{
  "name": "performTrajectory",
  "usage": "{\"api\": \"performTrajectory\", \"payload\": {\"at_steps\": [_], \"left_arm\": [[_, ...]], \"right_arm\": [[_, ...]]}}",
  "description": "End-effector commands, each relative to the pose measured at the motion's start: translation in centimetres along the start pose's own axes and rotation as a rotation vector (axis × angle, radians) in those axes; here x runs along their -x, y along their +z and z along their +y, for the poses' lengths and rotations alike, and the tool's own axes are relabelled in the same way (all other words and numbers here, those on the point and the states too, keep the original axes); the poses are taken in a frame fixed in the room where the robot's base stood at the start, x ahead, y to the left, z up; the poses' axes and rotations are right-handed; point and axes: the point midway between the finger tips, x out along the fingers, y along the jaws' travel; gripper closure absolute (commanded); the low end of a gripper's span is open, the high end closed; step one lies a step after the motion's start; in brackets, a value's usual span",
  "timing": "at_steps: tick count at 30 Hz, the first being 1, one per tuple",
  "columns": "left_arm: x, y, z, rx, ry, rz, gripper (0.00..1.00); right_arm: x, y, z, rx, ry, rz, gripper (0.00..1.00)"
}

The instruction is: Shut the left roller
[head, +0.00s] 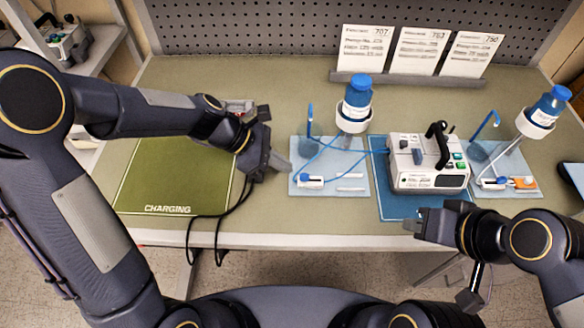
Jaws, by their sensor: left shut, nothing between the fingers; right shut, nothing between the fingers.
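The left roller (311,183) is a small white clamp body with a blue part at its left end. It lies near the front left of the left light blue mat (352,188). Thin blue tubing (322,150) runs over this mat. Whether the roller is open or shut is too small to tell. My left gripper (284,164) is shut and empty, just left of the mat, up and left of the roller and apart from it. My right gripper (412,226) is shut and empty in front of the pump, over the table's front edge.
A white pump (428,163) with a black handle stands on a blue mat. Blue-capped bottles (357,97) (545,108) sit in holders on both sides. Another clamp with an orange part (524,183) lies at right. A green charging pad (170,180) is at left. Cards (417,50) stand behind.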

Motion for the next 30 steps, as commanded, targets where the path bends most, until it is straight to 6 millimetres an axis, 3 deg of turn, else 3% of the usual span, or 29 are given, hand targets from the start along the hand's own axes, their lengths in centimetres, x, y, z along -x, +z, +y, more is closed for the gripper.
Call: {"api": "performTrajectory", "payload": {"at_steps": [7, 20, 30], "left_arm": [[-2.9, 0.0, 0.0, 0.001, -0.001, 0.0, 1.0], [-3.3, 0.0, 0.0, 0.0, 0.0, 0.0, 1.0], [-5.9, 2.6, 0.0, 0.0, -0.001, 0.0, 1.0]], "right_arm": [[0.0, 0.0, 0.0, 0.0, 0.0, 0.0, 1.0], [0.0, 0.0, 0.0, 0.0, 0.0, 0.0, 1.0], [0.4, -0.2, -0.2, 0.0, 0.0, 0.0, 1.0]]}}
